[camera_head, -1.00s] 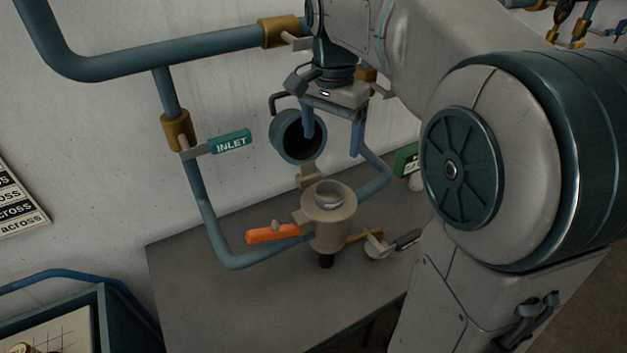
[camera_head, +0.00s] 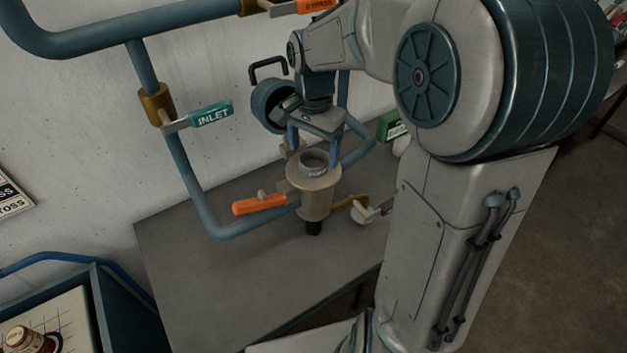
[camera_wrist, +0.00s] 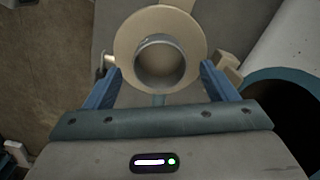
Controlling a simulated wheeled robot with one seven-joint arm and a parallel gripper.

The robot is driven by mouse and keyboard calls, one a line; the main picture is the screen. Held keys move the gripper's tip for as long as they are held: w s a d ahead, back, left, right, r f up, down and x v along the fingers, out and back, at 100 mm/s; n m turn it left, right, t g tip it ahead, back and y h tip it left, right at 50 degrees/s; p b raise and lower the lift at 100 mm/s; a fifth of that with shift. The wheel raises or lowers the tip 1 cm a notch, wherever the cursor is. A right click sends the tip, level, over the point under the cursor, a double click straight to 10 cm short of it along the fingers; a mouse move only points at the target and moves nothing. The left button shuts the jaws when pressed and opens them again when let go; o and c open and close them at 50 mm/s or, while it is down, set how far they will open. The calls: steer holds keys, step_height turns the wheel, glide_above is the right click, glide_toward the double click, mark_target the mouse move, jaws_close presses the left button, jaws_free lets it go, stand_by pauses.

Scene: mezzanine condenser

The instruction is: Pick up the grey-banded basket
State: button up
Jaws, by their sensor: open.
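The grey-banded basket (camera_head: 314,161) sits in the mouth of a beige strainer body (camera_head: 316,193), with only its round grey rim showing. In the wrist view the basket's rim (camera_wrist: 160,42) is a grey ring inside the beige flange (camera_wrist: 124,45). My gripper (camera_head: 313,152) is open, pointing down just above the strainer body. In the wrist view the blue fingers of my gripper (camera_wrist: 160,74) stand apart on the left and right of the ring, holding nothing. I cannot tell the exact height of the fingertips against the rim.
A teal cap with a dark opening (camera_head: 266,104) hangs open behind the strainer, close to my gripper. An orange handle (camera_head: 260,204) sticks out left. Teal pipes (camera_head: 199,190) and a green INLET valve handle (camera_head: 211,114) stand left. The grey bench top (camera_head: 215,280) in front is clear.

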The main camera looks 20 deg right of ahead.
step_height(320, 180, down, 2)
steer(key=shift+f, duration=0.1)
steer(key=c, duration=1.4)
